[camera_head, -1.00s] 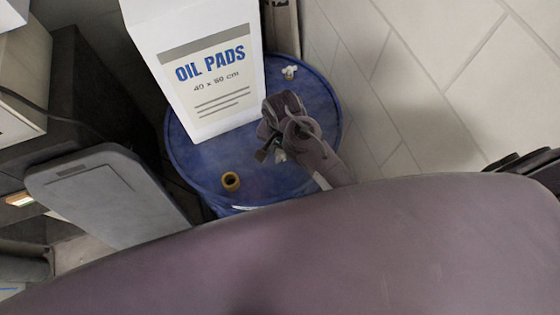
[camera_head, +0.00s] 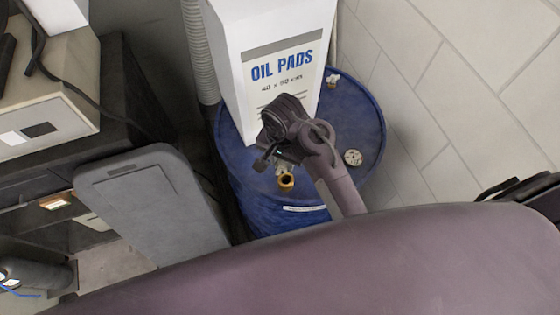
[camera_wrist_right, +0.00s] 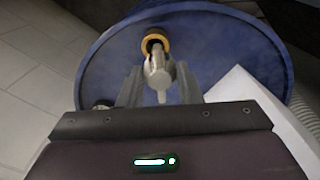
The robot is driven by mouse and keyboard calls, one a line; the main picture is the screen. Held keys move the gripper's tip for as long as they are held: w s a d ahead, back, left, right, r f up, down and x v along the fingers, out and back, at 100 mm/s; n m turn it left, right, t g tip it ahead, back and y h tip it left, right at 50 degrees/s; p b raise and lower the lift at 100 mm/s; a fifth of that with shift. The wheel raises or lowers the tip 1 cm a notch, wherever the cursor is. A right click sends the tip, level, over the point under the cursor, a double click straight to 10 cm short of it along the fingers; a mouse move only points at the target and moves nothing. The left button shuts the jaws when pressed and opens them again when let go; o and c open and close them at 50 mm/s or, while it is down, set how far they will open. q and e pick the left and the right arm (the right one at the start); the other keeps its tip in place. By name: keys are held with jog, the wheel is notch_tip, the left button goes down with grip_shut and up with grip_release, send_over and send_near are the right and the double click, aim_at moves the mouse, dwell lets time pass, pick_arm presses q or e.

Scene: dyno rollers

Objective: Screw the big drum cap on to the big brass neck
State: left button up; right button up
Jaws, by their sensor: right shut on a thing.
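The big brass neck (camera_head: 286,182) stands on the near part of the blue drum's top, and its dark opening shows. In the right wrist view the neck (camera_wrist_right: 155,41) is just beyond my fingertips. My right gripper (camera_head: 280,164) is shut on a pale metal piece with a narrow stem, which I take for the big drum cap (camera_wrist_right: 159,75). The cap's far end overlaps the neck's opening in the wrist view; I cannot tell whether they touch. In the head view the cap is mostly hidden by the gripper. My left gripper is not in view.
The blue drum (camera_head: 370,120) carries a tall white oil pads box (camera_head: 285,30) behind my gripper. A small white fitting (camera_head: 332,80) and a pale round disc (camera_head: 353,157) are also on its top. A grey panel (camera_head: 155,205) stands left of it.

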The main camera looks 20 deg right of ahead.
jog(key=f, duration=0.2)
jog(key=d+f, duration=0.1)
jog(key=f, duration=0.2)
jog(key=shift+f, duration=0.4)
jog(key=shift+d+f, duration=0.15)
jog(key=shift+f, duration=0.15)
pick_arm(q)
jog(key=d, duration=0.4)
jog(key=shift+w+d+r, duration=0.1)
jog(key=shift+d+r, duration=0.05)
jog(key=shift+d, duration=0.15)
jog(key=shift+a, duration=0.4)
